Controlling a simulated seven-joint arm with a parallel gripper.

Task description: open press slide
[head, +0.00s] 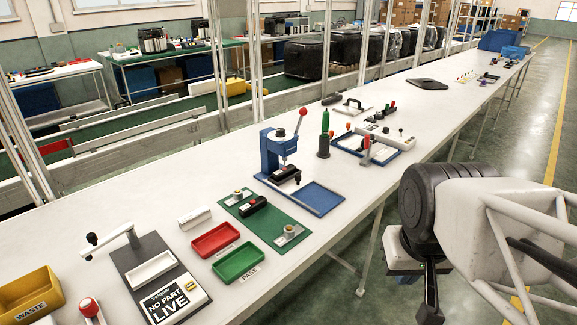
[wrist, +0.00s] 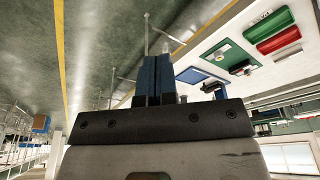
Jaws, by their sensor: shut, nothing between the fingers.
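The blue press (head: 272,152) stands on the white bench in the middle of the head view. It has a raised lever with a red knob (head: 303,112). A black block with a small red mark (head: 285,173) sits low at the press, by its blue-rimmed base plate (head: 325,202). I cannot tell how far the slide is in or out. The blue plate also shows in the wrist view (wrist: 194,75). My gripper (wrist: 154,66) is shut and empty, with its blue fingers together. It is off the bench's front side, over the floor, apart from the press.
A green mat (head: 290,217) with fittings, a red tray (head: 215,240) and a green tray (head: 238,263) lie left of the press. The bench's front edge lies between press and arm.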

